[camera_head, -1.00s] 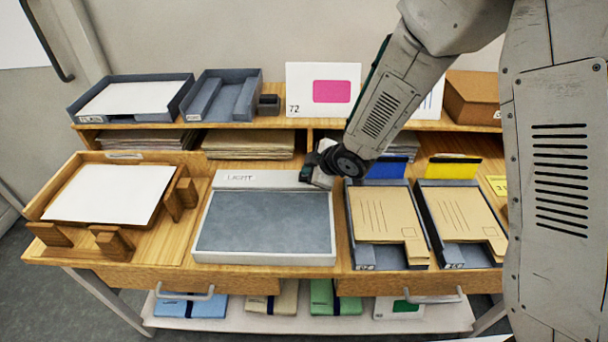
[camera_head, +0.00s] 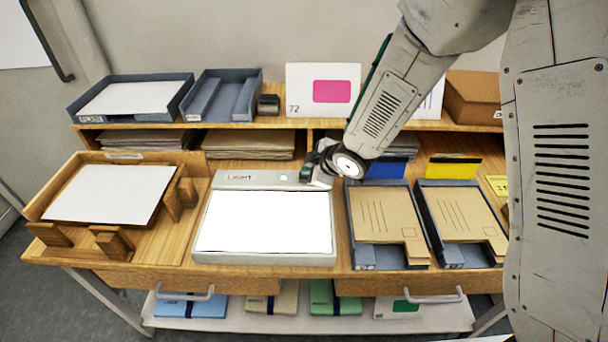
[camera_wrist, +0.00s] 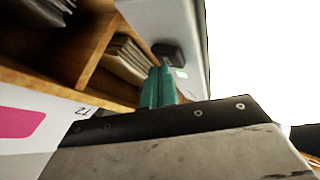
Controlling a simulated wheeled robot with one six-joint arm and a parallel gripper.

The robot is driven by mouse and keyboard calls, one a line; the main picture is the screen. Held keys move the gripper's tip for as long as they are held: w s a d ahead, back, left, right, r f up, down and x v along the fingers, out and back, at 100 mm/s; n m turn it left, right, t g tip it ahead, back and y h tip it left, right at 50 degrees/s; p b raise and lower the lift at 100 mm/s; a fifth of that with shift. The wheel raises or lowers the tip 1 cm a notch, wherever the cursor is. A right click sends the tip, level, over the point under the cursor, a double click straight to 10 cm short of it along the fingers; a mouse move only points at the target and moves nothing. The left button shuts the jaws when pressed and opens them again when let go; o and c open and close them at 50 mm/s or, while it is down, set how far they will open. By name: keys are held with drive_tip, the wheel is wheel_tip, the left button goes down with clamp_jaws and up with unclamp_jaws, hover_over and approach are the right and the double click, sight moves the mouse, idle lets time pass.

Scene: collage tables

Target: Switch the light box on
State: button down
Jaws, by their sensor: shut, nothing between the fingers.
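The light box (camera_head: 205,257) stands in the middle of the table. Its panel glows bright white, and a small green lamp shows on its grey top strip, right of the LIGHT label (camera_head: 238,178). My gripper (camera_head: 307,174) is shut and empty at the right end of that strip. In the wrist view, the teal fingertips (camera_wrist: 161,72) are together, close to a black switch (camera_wrist: 168,52) on the light box's grey strip (camera_wrist: 168,18). I cannot tell whether they touch it. In the head view the gripper hides the switch.
A wooden tray (camera_head: 86,240) with a white sheet stands left of the light box. Two grey trays with brown envelopes (camera_head: 384,215) stand close on its right. Behind, a shelf holds grey trays (camera_head: 222,95) and a card with a pink patch (camera_head: 322,90).

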drive_tip(key=shift+r, duration=0.4)
drive_tip(key=shift+r, duration=3)
